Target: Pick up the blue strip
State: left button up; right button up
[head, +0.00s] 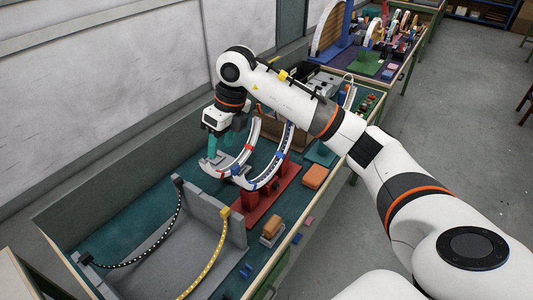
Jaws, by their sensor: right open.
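My right gripper (222,143) points down, with its greenish fingers apart, at the left end of two pale curved arcs. The near arc (268,179) carries blue and red patches, and a blue piece (236,169) shows near its left end. The far arc (250,146) has red marks. I cannot tell for sure which blue part is the strip. The gripper looks empty; the fingertips are close to the far arc, and contact is unclear. My left gripper is out of view.
A red stand (268,197) is by the arcs. A grey trough (207,236) with a black dotted strip (165,238) and a yellow strip (208,262) stands in front. Orange block (314,176) and small blue blocks (245,271) lie near the right edge. My right arm crosses above the bench.

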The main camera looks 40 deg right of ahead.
jog(key=h, duration=0.2)
send_near(235, 166)
jog(key=shift+m, duration=0.4)
jog(key=f+p, duration=0.3)
jog(key=f, duration=0.2)
jog(key=w+f+p, duration=0.1)
jog(key=f+p, duration=0.1)
jog(key=f, duration=0.1)
jog(key=shift+a+p, duration=0.2)
jog(key=shift+p, duration=0.15)
jog(key=shift+f, duration=0.55)
jog(key=c, duration=0.9)
